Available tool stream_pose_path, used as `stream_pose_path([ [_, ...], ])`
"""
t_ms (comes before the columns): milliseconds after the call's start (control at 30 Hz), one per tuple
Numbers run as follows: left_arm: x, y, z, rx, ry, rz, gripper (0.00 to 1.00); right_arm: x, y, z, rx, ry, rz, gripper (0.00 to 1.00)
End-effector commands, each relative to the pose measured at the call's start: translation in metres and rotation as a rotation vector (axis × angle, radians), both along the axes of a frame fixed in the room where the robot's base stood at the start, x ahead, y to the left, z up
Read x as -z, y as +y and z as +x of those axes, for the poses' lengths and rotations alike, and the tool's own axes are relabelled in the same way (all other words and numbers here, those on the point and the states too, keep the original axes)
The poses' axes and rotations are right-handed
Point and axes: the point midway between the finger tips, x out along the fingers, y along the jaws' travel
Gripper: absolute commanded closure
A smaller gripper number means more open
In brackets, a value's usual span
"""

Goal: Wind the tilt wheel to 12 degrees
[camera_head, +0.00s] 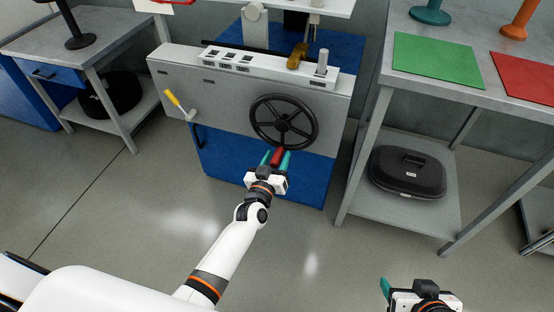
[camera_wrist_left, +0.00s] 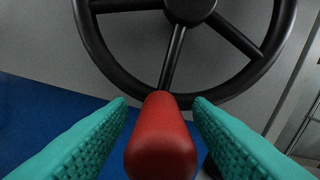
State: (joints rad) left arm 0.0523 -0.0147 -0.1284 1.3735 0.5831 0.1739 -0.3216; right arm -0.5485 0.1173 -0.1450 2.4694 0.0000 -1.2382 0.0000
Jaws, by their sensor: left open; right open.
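The tilt wheel (camera_head: 284,124) is a black spoked handwheel on the front of the grey machine panel. Its rim, hub and several spokes also show in the left wrist view (camera_wrist_left: 189,8). A red grip (camera_head: 276,155) sticks out at the bottom of the rim, towards my camera. My left gripper (camera_head: 276,158) is open, with its teal fingers on either side of the red grip. In the left wrist view the grip (camera_wrist_left: 160,138) lies between the fingers, with small gaps visible. My right gripper (camera_head: 404,287) is open and empty, low at the right. I see no readable angle scale.
A yellow-handled lever (camera_head: 177,103) is left of the wheel on the panel. A brass-coloured part (camera_head: 297,56) stands on top. A right bench holds green (camera_head: 438,60) and red (camera_head: 525,77) mats, with a black case (camera_head: 408,172) below. The floor in front is clear.

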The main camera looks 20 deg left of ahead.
Motion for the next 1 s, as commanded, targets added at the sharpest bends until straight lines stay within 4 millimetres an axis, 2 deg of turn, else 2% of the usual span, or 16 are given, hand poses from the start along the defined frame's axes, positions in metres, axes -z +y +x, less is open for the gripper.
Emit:
stream_pose_path([
  [367,0.0002,-0.0002,0.0047,0.0,0.001,0.0,0.54,-0.0028,0.0019,0.0052,-0.003,-0.031,0.007,0.3],
  [633,0.0003,-0.0003,0.0045,0.0,0.001,0.0,0.98,-0.0027,0.0019,0.005,-0.003,-0.03,0.007,0.3],
  [667,0.0003,-0.0003,0.0044,0.0,0.001,0.0,1.0,-0.0027,0.0019,0.005,-0.003,-0.03,0.007,0.3],
  [1000,-0.0004,0.0047,0.0044,0.0,0.001,0.027,1.0,-0.0013,0.0002,-0.0002,-0.001,0.002,0.0,0.3],
])
